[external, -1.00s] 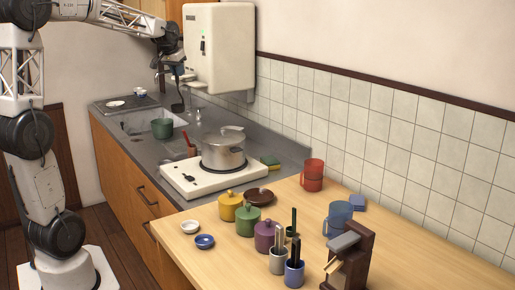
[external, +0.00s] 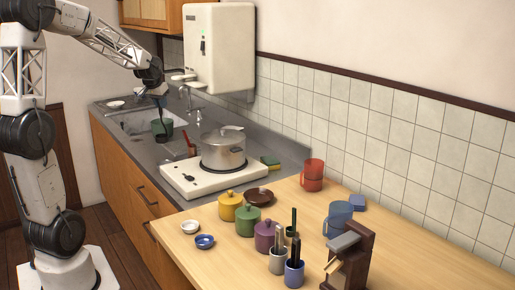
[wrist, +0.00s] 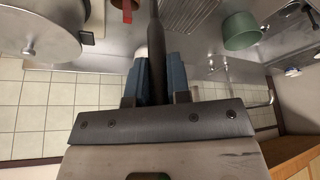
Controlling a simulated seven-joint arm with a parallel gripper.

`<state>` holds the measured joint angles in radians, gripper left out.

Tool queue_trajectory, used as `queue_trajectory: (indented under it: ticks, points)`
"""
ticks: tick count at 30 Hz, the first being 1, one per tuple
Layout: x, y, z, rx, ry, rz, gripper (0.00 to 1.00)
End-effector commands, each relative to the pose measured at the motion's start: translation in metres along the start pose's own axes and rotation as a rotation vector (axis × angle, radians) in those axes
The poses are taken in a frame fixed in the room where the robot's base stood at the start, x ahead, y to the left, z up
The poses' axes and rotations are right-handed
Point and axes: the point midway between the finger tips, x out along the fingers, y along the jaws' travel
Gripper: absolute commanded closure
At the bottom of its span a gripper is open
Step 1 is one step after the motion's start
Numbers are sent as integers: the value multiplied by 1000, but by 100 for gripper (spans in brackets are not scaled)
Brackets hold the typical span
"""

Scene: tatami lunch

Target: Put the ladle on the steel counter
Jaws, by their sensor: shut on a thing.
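My gripper (external: 160,100) is over the sink end of the steel counter (external: 152,157). In the wrist view its two blue fingers (wrist: 156,82) are shut on the dark handle of the ladle (wrist: 156,40). The ladle hangs down from the gripper, and its dark lower end (external: 161,134) shows in front of the green pot in the external view. I cannot tell whether the ladle touches the counter or the pot. The counter also shows in the wrist view (wrist: 205,62).
The green pot (external: 168,124) is by the sink; it shows in the wrist view (wrist: 241,31). A lidded steel pot (external: 222,152) stands on the white stove (external: 190,184). A red-handled thing (external: 187,141) is beside it. A faucet (external: 190,100) and white wall heater (external: 219,50) are close behind.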

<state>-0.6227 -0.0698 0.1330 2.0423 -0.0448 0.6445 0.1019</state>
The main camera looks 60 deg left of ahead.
Motion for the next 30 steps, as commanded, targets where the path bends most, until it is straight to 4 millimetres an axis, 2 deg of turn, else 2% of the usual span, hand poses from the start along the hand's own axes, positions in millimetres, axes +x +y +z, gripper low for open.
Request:
queue_trajectory:
  ticks: [3,9,30]
  points:
    - [24,0,10,0,-3,0,100]
    - [40,0,16,-1,0,0,100]
    - [49,0,20,-1,-1,0,100]
